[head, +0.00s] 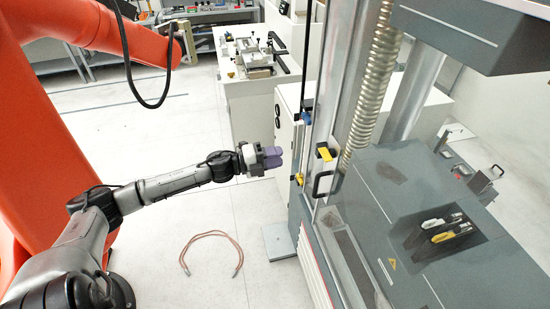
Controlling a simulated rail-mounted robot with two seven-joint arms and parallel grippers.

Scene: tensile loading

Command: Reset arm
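My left arm reaches in from the lower left. Its gripper (273,157), with purple-grey fingers, is above the floor just left of the testing machine's white side. I cannot make out a gap between its fingers, and no held object shows. The tensile testing machine (385,200) fills the right side, with a grey base, a ribbed column cover and a dark upper block. My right gripper is not in view.
A large orange robot arm (40,110) stands at the left, with a black cable hanging from it. A white bench (245,90) with equipment is behind. A reddish hose (205,237) lies on the open floor. The machine's black handle (322,183) sticks out near my gripper.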

